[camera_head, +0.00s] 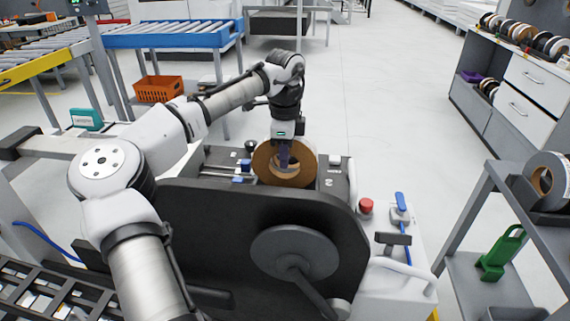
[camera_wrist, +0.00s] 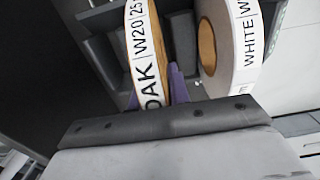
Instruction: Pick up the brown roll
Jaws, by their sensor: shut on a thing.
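The brown roll (camera_head: 265,166) stands upright over the dark top of the machine in the head view. In the wrist view the roll's label edge (camera_wrist: 148,50) reads "OAK W20". My gripper's purple fingers (camera_wrist: 174,88) are shut on this roll, partly hidden behind the wrist housing. I cannot tell if the roll's underside touches the machine.
A white roll (camera_wrist: 240,45) labelled "WHITE" stands right of the held roll in the wrist view, a gap apart. The black panel (camera_head: 210,230) is in front. A grey table (camera_head: 500,190) with rolls stands right. Clear floor (camera_head: 390,110) lies behind.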

